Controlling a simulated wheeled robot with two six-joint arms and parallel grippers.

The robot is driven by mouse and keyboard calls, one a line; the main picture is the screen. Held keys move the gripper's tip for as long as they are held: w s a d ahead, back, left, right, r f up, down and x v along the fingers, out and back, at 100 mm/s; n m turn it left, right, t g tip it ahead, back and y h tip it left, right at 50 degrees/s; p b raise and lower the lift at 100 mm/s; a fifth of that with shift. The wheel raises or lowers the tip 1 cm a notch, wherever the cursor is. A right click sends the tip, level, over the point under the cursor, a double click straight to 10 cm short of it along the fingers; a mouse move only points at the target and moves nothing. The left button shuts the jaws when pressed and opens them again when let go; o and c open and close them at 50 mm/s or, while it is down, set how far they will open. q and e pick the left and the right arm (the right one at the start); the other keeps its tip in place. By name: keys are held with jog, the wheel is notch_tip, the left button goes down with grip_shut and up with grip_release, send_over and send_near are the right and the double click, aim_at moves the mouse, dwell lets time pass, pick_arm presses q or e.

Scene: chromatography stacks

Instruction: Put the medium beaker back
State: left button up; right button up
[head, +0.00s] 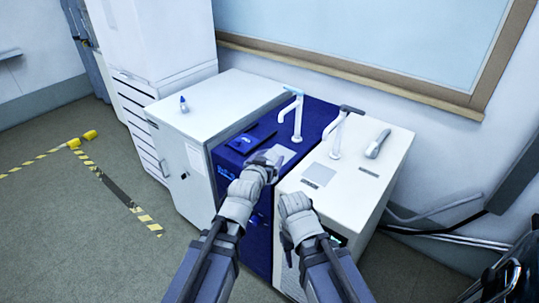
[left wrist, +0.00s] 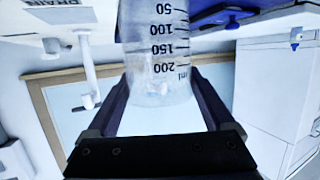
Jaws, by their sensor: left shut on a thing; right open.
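The medium beaker is a clear cylinder with black marks from 50 to 200 ml; it fills the middle of the left wrist view (left wrist: 158,70). My left gripper (left wrist: 160,95) is shut on it, one dark finger on each side. In the head view my left gripper (head: 270,165) is over the front part of the blue unit (head: 262,215), beside the white unit to its right; the beaker is hardly discernible there. My right gripper (head: 287,247) is open and empty, lower down, in front of the right white unit (head: 375,185).
Two white taps (head: 297,115) (head: 338,135) rise behind my left gripper. A small blue-capped bottle (head: 183,104) stands on the left white cabinet (head: 215,100), whose top is otherwise clear.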

pick_arm(q)
jog(key=shift+s+a, duration=0.1)
jog(key=shift+s, duration=0.35)
jog(key=shift+r, duration=0.1)
